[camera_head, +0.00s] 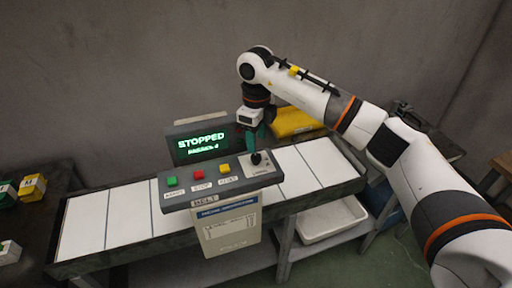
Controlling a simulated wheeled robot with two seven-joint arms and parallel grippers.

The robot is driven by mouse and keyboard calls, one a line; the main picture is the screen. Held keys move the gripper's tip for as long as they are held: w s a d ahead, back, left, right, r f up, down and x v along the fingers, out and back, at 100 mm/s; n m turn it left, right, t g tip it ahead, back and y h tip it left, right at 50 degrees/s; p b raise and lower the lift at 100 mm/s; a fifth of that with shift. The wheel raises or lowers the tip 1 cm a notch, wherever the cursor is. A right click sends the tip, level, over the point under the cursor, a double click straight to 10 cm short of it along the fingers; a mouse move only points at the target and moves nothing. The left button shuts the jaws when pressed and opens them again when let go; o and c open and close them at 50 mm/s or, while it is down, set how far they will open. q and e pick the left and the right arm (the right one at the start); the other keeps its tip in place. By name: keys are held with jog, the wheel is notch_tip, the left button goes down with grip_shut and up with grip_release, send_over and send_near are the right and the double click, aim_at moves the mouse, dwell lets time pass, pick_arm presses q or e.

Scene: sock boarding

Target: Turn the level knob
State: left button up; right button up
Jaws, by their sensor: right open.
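The level knob (256,158) is a small black knob on a pale plate at the right end of the grey control panel. My right gripper (255,148) points down right above the knob, with its fingers at or around the knob's top; I cannot tell whether they touch it. It is open. Green, red and yellow buttons (197,175) sit to the left on the same panel. A display (202,142) behind them reads "STOPPED" in green, with a smaller, blurred line below. My left gripper is not in view.
The panel stands at the front of a belt table with white segments (310,165). A yellow object (293,121) lies behind the gripper. A white tray (330,220) is on the shelf below. Yellow, green and white items sit on a dark table (30,212) at left.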

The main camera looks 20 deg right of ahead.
aim_at(256, 156)
notch_tip(256, 156, down, 6)
jog(key=shift+w+r+p, duration=0.1)
jog(key=shift+w+p, duration=0.05)
jog(key=shift+p, duration=0.45)
jog(key=shift+c, duration=0.8)
jog(key=c, duration=0.8)
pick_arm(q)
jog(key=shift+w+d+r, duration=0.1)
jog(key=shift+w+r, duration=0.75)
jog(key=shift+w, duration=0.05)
pick_arm(e)
jog(key=shift+c, duration=0.2)
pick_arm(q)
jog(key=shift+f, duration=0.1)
pick_arm(e)
jog(key=m+b, duration=0.2)
jog(key=m, duration=0.1)
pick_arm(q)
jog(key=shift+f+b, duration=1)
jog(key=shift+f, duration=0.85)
pick_arm(e)
jog(key=shift+m, duration=2.4)
jog(key=shift+w, duration=0.1)
